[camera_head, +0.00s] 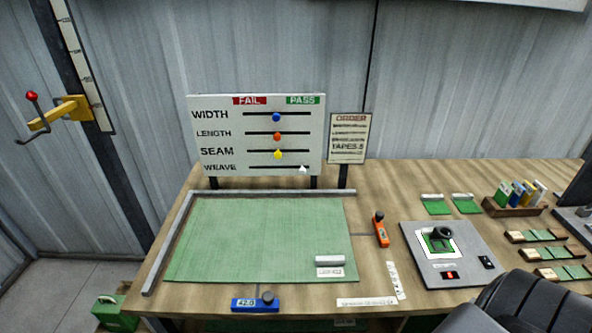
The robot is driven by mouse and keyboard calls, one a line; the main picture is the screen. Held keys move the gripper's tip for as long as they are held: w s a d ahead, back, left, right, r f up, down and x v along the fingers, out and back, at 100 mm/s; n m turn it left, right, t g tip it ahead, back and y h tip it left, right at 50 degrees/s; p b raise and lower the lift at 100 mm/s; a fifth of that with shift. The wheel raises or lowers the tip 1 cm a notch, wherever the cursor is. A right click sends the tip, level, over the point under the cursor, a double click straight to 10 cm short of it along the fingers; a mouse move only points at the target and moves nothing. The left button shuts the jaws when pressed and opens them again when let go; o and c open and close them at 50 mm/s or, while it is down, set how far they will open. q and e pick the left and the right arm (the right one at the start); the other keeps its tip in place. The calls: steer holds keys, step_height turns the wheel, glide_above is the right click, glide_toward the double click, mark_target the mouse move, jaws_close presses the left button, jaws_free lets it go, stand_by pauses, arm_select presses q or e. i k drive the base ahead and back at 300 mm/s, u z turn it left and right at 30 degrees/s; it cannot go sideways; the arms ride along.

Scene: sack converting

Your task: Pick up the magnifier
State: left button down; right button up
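The magnifier appears to be the small black round-topped piece (442,233) on the grey plate (409,240) at the right of the table. It stands over a green swatch in a white square. Its lens is too small to make out. Neither of my grippers shows in the view. Dark rounded parts, possibly of my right arm, fill the bottom right corner and hide the table's front edge there.
A green mat (260,225) covers the table's left, with a white bar (330,260) on it. An orange tool (381,229) lies left of the plate. A blue gauge (254,304) sits at the front edge. A sign board (222,128) stands behind. Swatch strips (550,254) lie right.

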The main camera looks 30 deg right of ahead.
mark_target(440, 233)
steer(key=z, duration=0.05)
steer(key=k, duration=0.2)
steer(key=z, duration=3.9)
steer(key=k, duration=1.3)
steer(key=u, duration=0.85)
